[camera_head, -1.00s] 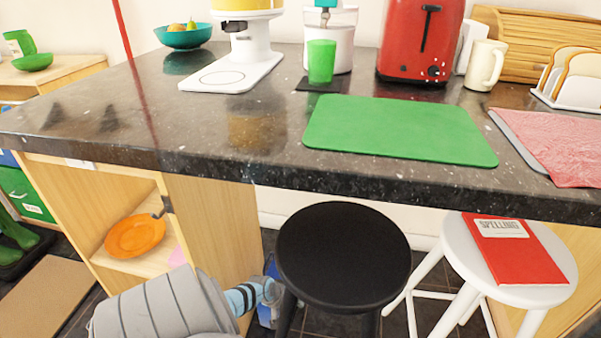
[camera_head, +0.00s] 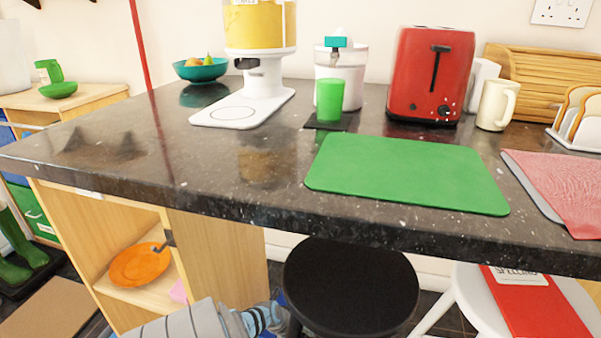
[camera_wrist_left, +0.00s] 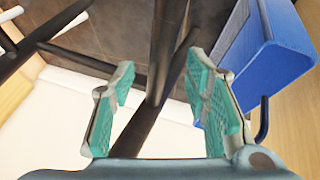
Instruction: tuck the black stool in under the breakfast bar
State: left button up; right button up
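The black stool (camera_head: 352,288) has a round seat just in front of the dark breakfast bar (camera_head: 230,205). Its far rim meets the bar's lower edge in the head view, and its lower part is cut off. My left gripper (camera_head: 268,318) is low beside the stool's left side; its fingers are hard to make out there. In the left wrist view my left gripper (camera_wrist_left: 160,68) is open, teal pads apart. Dark stool legs (camera_wrist_left: 165,40) cross the space between and beyond the fingers, and I see no clear grip on them. My right gripper is out of view.
A white stool (camera_head: 465,300) with a red book (camera_head: 535,305) stands close on the right. A wooden shelf unit (camera_head: 215,255) with an orange plate (camera_head: 140,265) is at left. A blue container (camera_wrist_left: 265,60) is right of the left gripper. Several kitchen things stand on the bar.

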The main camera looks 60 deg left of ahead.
pick_arm(q)
jog(key=v, duration=0.7)
jog(key=shift+r, duration=0.25)
jog(key=shift+s, duration=0.1)
dwell(0.4)
